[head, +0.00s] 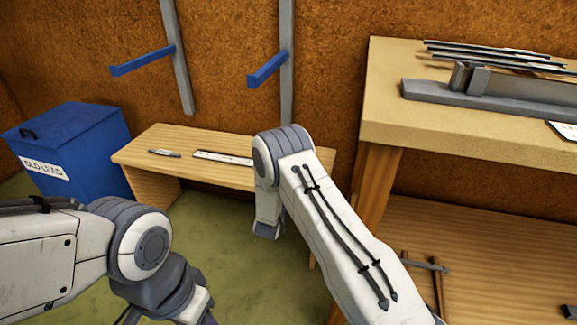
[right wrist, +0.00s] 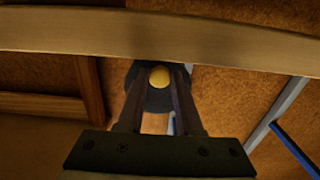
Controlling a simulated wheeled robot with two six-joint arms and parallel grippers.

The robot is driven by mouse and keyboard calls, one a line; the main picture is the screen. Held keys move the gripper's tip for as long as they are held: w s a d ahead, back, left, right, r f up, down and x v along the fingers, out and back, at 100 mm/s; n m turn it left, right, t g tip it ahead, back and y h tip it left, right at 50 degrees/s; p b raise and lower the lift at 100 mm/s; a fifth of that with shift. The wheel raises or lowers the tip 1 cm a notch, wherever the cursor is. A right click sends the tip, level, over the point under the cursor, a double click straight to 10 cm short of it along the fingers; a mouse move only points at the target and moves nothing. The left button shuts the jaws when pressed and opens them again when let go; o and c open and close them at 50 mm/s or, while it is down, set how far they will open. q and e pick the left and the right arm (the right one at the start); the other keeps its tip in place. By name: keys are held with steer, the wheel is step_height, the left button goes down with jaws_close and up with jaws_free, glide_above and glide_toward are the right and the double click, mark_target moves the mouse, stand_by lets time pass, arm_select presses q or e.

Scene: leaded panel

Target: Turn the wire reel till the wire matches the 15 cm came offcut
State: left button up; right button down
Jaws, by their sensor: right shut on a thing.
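In the right wrist view, a dark round reel (right wrist: 150,98) with a yellow centre sits at the tips of my right gripper (right wrist: 160,78). The gripper is shut on the reel's yellow middle part, just below a wooden edge. In the head view my right forearm hides that gripper and the reel. No wire can be made out. A short grey strip (head: 165,153), perhaps the came offcut, lies on the low bench (head: 150,137) beside a white ruler-like strip (head: 222,158). My left arm is at lower left; its gripper is out of the picture.
A blue bin (head: 75,140) labelled OLD LEAD stands left of the low bench. A taller wooden bench (head: 395,125) at right bears grey strips (head: 490,52) and a long grey block (head: 510,102). Blue brackets (head: 267,70) stick out from the wall. Green floor lies open in front.

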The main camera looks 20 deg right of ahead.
steer(key=n+p, duration=0.1)
steer(key=s+d+n+p, duration=0.1)
steer(key=n, duration=0.1)
steer(key=shift+d+r+n, duration=0.1)
steer(key=shift+r+n, duration=0.05)
steer(key=shift+n, duration=0.15)
steer(key=shift+s+d+r+n+p, duration=0.1)
steer(key=shift+d+n+p, duration=0.1)
steer(key=shift+n+p, duration=0.55)
steer(key=shift+s+d+r+n+p, duration=0.1)
steer(key=shift+d+n+p, duration=0.1)
steer(key=shift+n+p, duration=0.55)
steer(key=shift+n, duration=0.4)
steer(key=c, duration=0.6)
jaws_free()
steer(key=shift+s+a, duration=0.1)
steer(key=shift+a, duration=0.05)
steer(key=p+v, duration=0.2)
steer(key=v, duration=0.8)
steer(key=shift+s, duration=0.1)
